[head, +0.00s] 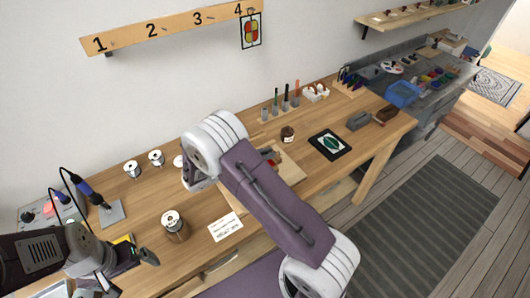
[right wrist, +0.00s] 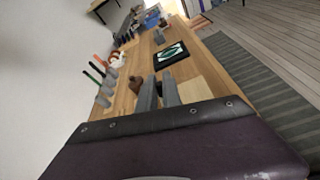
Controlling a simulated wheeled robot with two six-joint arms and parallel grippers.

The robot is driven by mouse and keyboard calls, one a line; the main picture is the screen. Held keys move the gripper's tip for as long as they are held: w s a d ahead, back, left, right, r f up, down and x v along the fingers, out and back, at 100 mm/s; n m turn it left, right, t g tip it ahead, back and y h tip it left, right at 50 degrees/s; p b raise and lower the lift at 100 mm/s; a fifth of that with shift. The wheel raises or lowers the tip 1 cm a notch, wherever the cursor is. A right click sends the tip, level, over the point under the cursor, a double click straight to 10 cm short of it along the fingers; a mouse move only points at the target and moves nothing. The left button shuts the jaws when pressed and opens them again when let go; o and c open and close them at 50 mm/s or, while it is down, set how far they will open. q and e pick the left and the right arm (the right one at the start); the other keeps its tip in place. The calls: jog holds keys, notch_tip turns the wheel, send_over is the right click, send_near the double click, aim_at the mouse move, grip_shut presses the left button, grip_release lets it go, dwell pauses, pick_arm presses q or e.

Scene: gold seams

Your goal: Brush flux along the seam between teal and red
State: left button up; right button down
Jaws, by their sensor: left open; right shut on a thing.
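A small piece of red (head: 273,155) shows on the pale work board (head: 292,167), beside my right forearm. The forearm covers much of the board. The teal piece and its seam with the red cannot be made out. My right gripper is hidden behind the arm in the head view. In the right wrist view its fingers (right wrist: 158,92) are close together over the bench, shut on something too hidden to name. A small dark brown jar (head: 288,134) stands behind the board; it also shows in the right wrist view (right wrist: 135,84). My left gripper (head: 126,259) is open and empty over the bench's left end.
A rack of upright coloured-handled tools (head: 281,108) stands at the back. A black-framed leaf panel (head: 330,144) lies right of the board. A solder spool (head: 174,224), a white card (head: 225,227) and a soldering station (head: 50,208) are on the left.

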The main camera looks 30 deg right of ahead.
jog(key=shift+s, duration=0.1)
notch_tip(320, 180, up, 6)
jog(key=p, duration=0.5)
dwell(0.6)
